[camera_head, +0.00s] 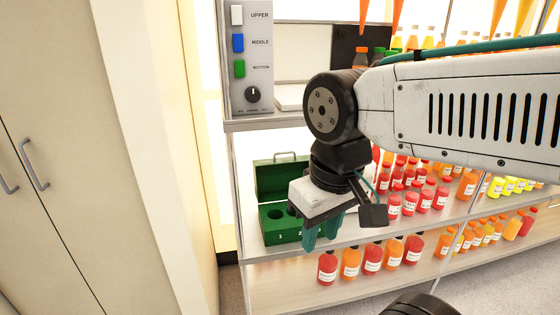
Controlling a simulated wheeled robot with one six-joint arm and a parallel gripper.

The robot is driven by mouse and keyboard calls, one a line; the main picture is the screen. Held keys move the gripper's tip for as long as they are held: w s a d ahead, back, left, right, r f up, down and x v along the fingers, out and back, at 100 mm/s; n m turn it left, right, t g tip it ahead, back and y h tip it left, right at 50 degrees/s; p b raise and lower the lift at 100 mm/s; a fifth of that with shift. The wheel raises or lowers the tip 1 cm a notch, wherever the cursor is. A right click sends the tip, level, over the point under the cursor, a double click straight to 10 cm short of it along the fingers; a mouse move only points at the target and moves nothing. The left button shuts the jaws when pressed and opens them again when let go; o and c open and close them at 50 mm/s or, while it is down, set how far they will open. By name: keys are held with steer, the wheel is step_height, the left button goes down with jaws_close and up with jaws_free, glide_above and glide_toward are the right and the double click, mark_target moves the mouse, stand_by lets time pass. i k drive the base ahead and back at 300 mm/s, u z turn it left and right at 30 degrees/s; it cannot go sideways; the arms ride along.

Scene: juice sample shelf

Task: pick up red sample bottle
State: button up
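Several red bottles with white labels stand on the middle shelf, such as a front red bottle (394,207) just right of my gripper. More red bottles, such as the leftmost one (327,268), stand in the front row of the bottom shelf among orange ones. Which one is the sample bottle I cannot tell. My gripper (322,232) points down in front of the shelves, its two teal fingers apart with no bottle seen between them. It is right of an open green case (277,222) with round holes. My arm hides part of the bottle rows.
A control panel (252,55) with UPPER, MIDDLE and BOTTOM buttons and a knob is at the upper left of the shelf. A beige cabinet (70,160) fills the left side. Orange and yellow bottles (497,186) crowd the shelves at right.

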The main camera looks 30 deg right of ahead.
mark_target(394, 201)
steer(key=z, duration=4.3)
steer(key=k, duration=1.15)
steer(key=u, duration=1.4)
steer(key=i, duration=0.3)
steer(key=z, duration=0.05)
